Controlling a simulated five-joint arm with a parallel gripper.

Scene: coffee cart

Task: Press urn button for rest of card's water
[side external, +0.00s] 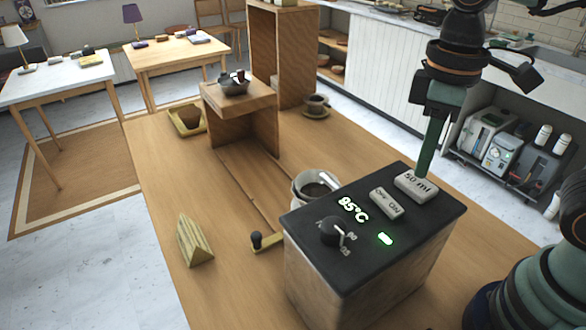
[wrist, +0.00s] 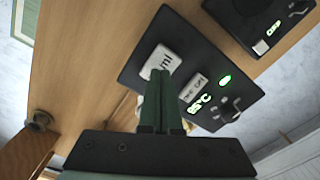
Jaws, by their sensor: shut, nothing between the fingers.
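The urn is a box with a black top (side external: 300,215) at the front of the table. In the wrist view, the tips of my gripper (wrist: 161,75) overlap the 50 ml button (wrist: 158,60). I cannot tell whether they touch it.
A white-rimmed vessel with dark contents (side external: 313,187) stands behind the urn, partly hidden. A wedge-shaped block (side external: 194,240) lies to the left. A cup on a saucer (side external: 316,108) and a wooden stand (side external: 240,103) are farther back. Another black device (wrist: 258,30) shows "OFF".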

